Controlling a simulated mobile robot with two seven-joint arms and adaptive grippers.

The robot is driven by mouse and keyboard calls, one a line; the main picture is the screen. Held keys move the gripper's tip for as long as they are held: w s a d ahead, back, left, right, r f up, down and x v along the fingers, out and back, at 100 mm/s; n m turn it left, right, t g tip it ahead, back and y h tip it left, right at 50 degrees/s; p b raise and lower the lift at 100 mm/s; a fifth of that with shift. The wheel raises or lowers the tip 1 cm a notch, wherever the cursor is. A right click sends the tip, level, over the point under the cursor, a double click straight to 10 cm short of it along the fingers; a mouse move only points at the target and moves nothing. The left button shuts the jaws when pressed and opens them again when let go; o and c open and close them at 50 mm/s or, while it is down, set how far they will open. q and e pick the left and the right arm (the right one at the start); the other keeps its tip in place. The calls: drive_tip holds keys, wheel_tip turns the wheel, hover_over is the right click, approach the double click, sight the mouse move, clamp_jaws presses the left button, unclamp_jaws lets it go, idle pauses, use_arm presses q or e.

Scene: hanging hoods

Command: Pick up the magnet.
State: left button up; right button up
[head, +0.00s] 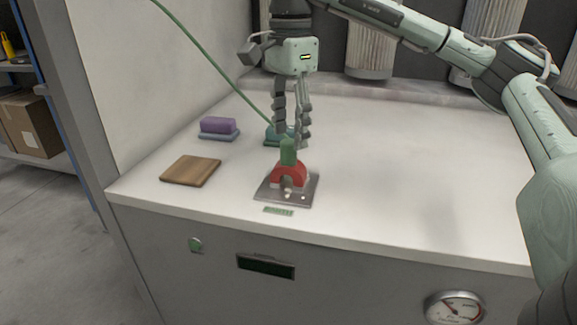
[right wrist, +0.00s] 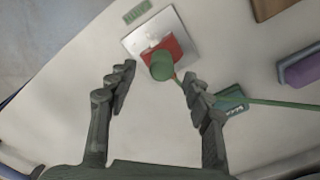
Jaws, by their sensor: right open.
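In the right wrist view, the magnet's red body (right wrist: 172,47) lies beyond the open fingers (right wrist: 158,78), and the round handle top (right wrist: 162,67) shows near the gap between the fingertips. I cannot tell whether a finger touches it. My left gripper is not in view.
A teal block (head: 273,137) sits behind the magnet, partly hidden by my fingers. A green cord (head: 205,66) slants down to that area. A wooden board (head: 190,170) and a purple block on a blue base (head: 218,127) lie left. The worktop's right side is clear.

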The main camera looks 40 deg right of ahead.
sight(288, 141)
wheel_tip(288, 141, down, 4)
drive_tip(key=shift+r, duration=0.25)
drive_tip(key=shift+w+a, duration=0.1)
clamp_jaws()
